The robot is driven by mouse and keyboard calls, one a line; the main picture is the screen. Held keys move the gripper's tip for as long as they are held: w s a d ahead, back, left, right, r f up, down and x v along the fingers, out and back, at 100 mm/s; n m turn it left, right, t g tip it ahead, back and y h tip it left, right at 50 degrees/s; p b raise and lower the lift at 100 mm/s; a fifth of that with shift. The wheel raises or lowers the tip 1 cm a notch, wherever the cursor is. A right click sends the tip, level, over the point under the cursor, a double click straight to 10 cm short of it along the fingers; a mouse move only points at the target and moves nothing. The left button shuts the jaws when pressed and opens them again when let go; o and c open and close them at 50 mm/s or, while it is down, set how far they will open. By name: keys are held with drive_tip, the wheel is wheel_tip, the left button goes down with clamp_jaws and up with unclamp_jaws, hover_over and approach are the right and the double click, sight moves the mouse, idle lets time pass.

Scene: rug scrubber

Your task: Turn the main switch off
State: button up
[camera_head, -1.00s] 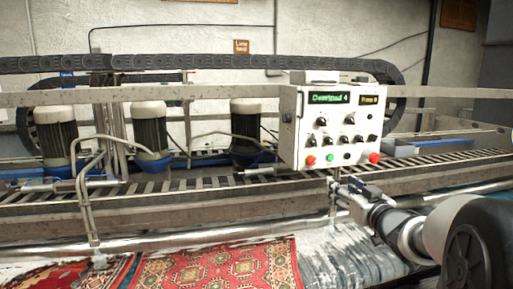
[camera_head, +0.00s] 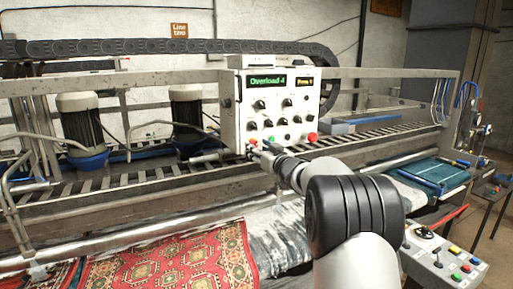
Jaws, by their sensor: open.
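A white control box (camera_head: 276,106) stands on the machine's rail in the middle of the view. A green display (camera_head: 266,82) on it reads "Overload 4", and a smaller amber display sits to its right. Several black knobs (camera_head: 259,104) fill its face. A red button (camera_head: 312,137) is at its lower right, and another red button shows at the lower left, close to my gripper. I cannot tell which control is the main switch. My gripper (camera_head: 258,149) is open, small in view, at the box's lower left edge. Its contact with the box cannot be made out.
A second control panel (camera_head: 446,262) with coloured buttons is at the lower right. Motors (camera_head: 80,122) with blue bases stand on the slatted bed at left. A red patterned rug (camera_head: 172,258) lies below the steel roller. A long rail runs behind and beside the box.

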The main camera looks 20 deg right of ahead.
drive_tip(key=shift+w, duration=0.8)
drive_tip(key=c, duration=1)
